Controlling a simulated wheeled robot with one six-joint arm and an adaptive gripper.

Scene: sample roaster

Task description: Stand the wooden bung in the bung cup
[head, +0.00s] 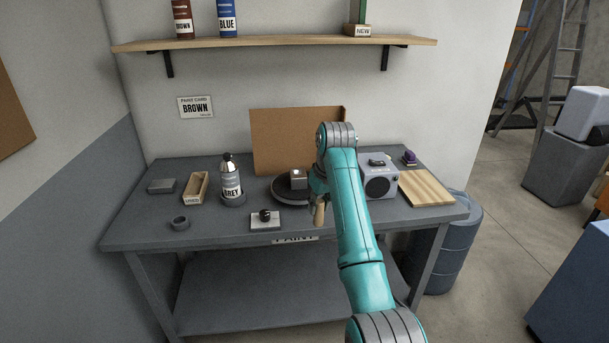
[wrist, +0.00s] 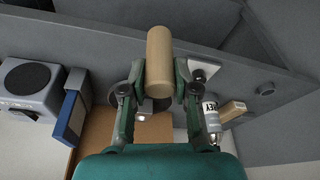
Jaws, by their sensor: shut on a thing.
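The wooden bung (head: 319,214) is a plain tan cylinder. My gripper (head: 318,200) is shut on it above the front of the grey bench, right of the middle. In the wrist view the bung (wrist: 159,58) sits between the two green fingers and sticks out beyond their tips. A small round grey cup (head: 179,223), which looks like the bung cup, stands near the bench's front left edge, well left of my gripper. Its opening looks empty. It also shows in the wrist view (wrist: 265,88), apart from the bung.
Between bung and cup stand a white plate with a black knob (head: 265,219) and a GREY spray can (head: 230,178). A wooden tray (head: 196,189) is behind the cup. A dark turntable (head: 284,194) bears a grey block (head: 298,179). A speaker box (head: 379,181) stands right.

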